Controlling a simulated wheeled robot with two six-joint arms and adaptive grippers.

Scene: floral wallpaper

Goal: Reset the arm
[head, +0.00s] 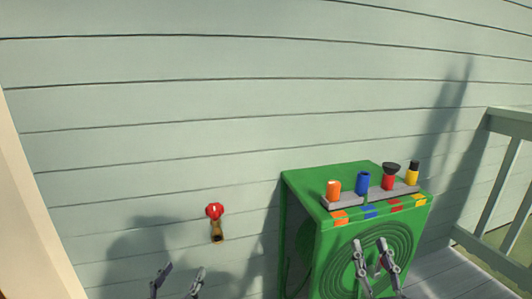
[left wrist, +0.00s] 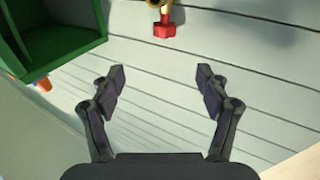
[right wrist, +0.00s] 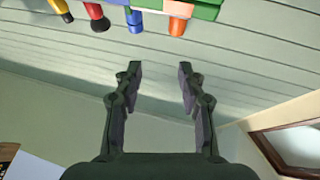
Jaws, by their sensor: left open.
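My left gripper (head: 180,273) is low in the head view, left of the green box and below the wall tap. Its fingers are spread and empty in the left wrist view (left wrist: 160,75). My right gripper (head: 369,244) is in front of the green box's front face, below the row of knobs. In the right wrist view (right wrist: 160,70) its fingers stand apart with nothing between them. Neither gripper touches any object that I can make out.
The green box (head: 310,225) has a grey strip with orange (head: 333,190), blue (head: 362,183), red-and-black (head: 389,177) and yellow-and-black (head: 412,173) pieces. A brass tap with a red handle (head: 215,211) is on the siding wall. A railing (head: 510,115) stands right.

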